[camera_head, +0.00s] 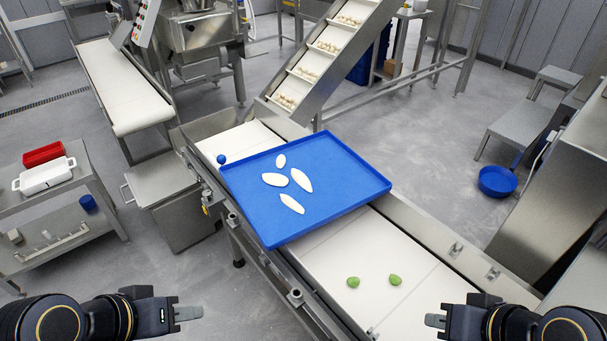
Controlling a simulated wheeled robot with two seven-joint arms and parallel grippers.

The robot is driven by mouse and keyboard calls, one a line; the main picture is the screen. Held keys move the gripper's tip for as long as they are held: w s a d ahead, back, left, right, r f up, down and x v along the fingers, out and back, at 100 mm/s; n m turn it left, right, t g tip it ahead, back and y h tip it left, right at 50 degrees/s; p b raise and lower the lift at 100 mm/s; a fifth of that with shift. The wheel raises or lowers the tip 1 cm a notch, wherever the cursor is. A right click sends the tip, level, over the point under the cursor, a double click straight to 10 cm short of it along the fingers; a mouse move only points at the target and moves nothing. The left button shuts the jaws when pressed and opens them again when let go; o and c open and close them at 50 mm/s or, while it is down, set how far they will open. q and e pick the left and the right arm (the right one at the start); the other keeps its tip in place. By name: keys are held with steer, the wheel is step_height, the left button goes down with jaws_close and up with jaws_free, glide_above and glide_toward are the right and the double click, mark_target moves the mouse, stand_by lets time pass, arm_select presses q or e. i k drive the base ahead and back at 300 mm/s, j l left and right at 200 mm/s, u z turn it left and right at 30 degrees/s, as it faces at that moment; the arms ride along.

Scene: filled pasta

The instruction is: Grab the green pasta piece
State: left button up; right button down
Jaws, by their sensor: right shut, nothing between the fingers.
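Two small green pasta pieces lie apart on the white conveyor belt, one on the left (353,282) and one on the right (395,280). My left gripper (189,313) is at the lower left, well to the left of the belt. Its fingers are seen edge-on, so I cannot tell whether it is open. My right gripper (435,321) is at the lower right, to the right of and nearer than the green pieces. It is shut and empty, touching neither piece.
A blue tray (240,209) with several white pasta pieces lies across the white belt (420,290), beyond the green pieces. The belt's metal side rails (450,250) edge it. An inclined conveyor (320,60) stands behind. A steel cart (85,170) with red and white containers is at left.

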mark_target(354, 282)
steer(key=i+j+z, duration=0.35)
steer(key=j+z, duration=0.4)
steer(key=i+j+z, duration=0.2)
steer(key=j+z, duration=0.15)
